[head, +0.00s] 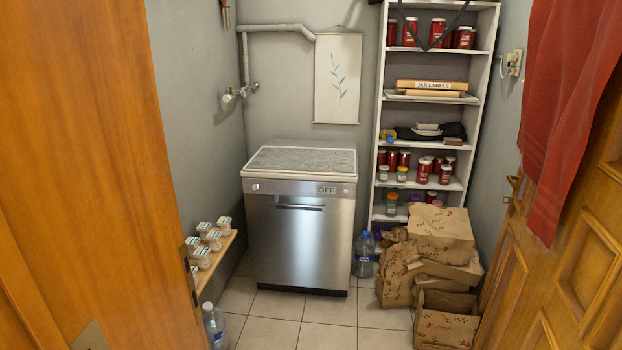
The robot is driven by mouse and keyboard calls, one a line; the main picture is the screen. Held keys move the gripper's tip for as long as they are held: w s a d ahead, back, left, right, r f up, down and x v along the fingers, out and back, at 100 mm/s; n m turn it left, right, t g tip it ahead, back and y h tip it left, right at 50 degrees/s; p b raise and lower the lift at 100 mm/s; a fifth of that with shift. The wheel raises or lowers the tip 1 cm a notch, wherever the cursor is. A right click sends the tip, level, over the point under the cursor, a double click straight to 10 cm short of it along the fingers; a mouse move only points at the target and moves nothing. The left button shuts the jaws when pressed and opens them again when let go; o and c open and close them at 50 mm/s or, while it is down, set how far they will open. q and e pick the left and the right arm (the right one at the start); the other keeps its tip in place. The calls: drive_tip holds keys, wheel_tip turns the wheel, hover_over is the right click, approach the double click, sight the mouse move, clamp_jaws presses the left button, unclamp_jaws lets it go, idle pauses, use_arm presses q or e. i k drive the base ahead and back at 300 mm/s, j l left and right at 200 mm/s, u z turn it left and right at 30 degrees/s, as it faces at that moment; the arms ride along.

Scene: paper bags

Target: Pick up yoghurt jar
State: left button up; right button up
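Several small whitish jars (202,258) with pale lids stand in a group on a low wooden shelf (219,259) along the left wall. They look like yoghurt jars, but their labels are too small to read. More jars, mostly red (424,170) with some clear ones, stand on the white shelf unit at the back right. Neither of my grippers shows in the head view.
A wooden door (90,150) fills the left side; another door (590,260) with a red cloth (565,110) is at right. A steel dishwasher (300,245) stands at the back. Middle tiles are clear.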

sight(213, 237)
drive_tip(key=i+l, duration=0.1)
drive_tip(key=i, duration=0.45)
drive_tip(key=i+u, duration=0.1)
drive_tip(key=i, duration=0.45)
drive_tip(key=i+l, duration=0.2)
drive_tip(key=i, duration=0.35)
drive_tip(key=j+u, duration=0.05)
